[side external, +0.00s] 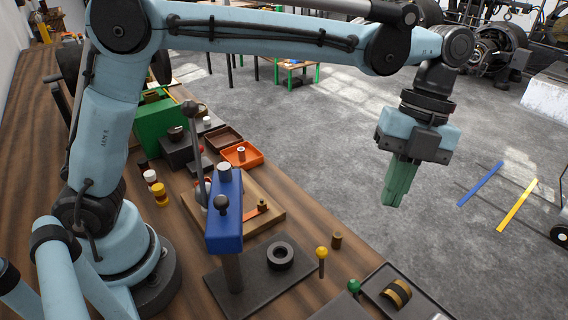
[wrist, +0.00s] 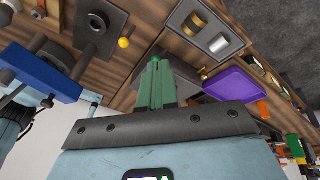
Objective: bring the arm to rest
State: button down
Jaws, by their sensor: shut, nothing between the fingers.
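My gripper (side external: 399,182) hangs from the extended arm at the right in the side external view. It is beyond the bench edge, over the grey floor, pointing down. Its green fingers are together with nothing between them. In the wrist view, the fingers (wrist: 157,80) also show closed and empty, with the bench behind them.
The wooden bench (side external: 330,262) holds a blue lever press (side external: 225,212), a black ring (side external: 280,256), a yellow-knobbed pin (side external: 322,253), an orange tray (side external: 256,157) and a grey tray (side external: 372,287). A purple bin (wrist: 232,93) shows in the wrist view. Open floor surrounds my gripper.

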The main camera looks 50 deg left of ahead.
jog(key=s+a+f, duration=0.3)
jog(key=s+f, duration=0.3)
jog(key=f, duration=0.4)
jog(key=w+d+r+y, duration=0.3)
jog(key=w+d+r, duration=0.1)
jog(key=d, duration=0.1)
jog(key=shift+w+r, duration=0.2)
dwell(0.7)
